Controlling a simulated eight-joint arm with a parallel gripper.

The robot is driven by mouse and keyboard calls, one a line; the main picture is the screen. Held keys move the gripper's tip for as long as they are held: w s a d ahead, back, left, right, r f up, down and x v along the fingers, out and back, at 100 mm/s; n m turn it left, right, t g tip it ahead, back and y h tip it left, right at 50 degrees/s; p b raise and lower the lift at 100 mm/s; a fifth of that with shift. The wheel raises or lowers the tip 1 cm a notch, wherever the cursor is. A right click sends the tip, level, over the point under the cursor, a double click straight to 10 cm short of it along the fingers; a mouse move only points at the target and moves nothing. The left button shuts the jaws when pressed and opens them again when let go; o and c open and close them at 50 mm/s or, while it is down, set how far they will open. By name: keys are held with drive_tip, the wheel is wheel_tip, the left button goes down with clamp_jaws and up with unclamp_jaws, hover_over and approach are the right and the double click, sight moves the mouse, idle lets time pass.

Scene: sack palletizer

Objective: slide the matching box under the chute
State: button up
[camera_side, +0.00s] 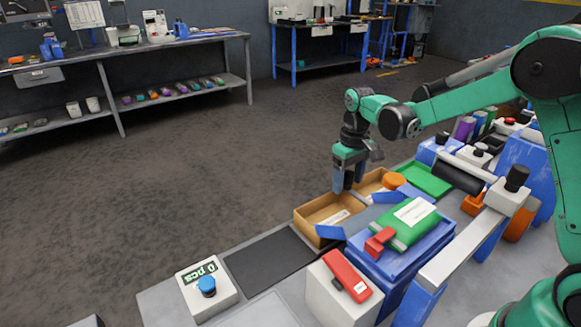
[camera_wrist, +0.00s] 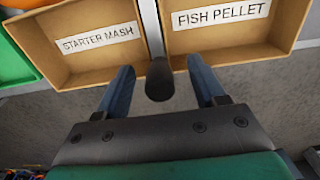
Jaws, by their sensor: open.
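Two open cardboard boxes stand side by side in the wrist view: one labelled STARTER MASH (camera_wrist: 97,40) at left, one labelled FISH PELLET (camera_wrist: 222,14) at right. In the side view a near box (camera_side: 318,210) and a far box (camera_side: 369,181) show; their labels are too small to read there. A green sack (camera_side: 408,226) with an unreadable white label lies on the blue chute stand (camera_side: 390,262).
A white counter reading 0 pcs (camera_side: 208,288) with a blue button stands at the front left. A black pad (camera_side: 268,262) lies bare beside the near box. A red-handled device (camera_side: 345,277) stands in front of the chute. A green tray (camera_side: 428,178) lies behind.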

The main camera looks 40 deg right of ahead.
clamp_jaws()
drive_tip(key=shift+a, duration=6.75)
drive_tip(key=shift+o, duration=0.6)
unclamp_jaws()
drive_tip(key=shift+r, duration=0.15)
wheel_tip(320, 180, up, 8)
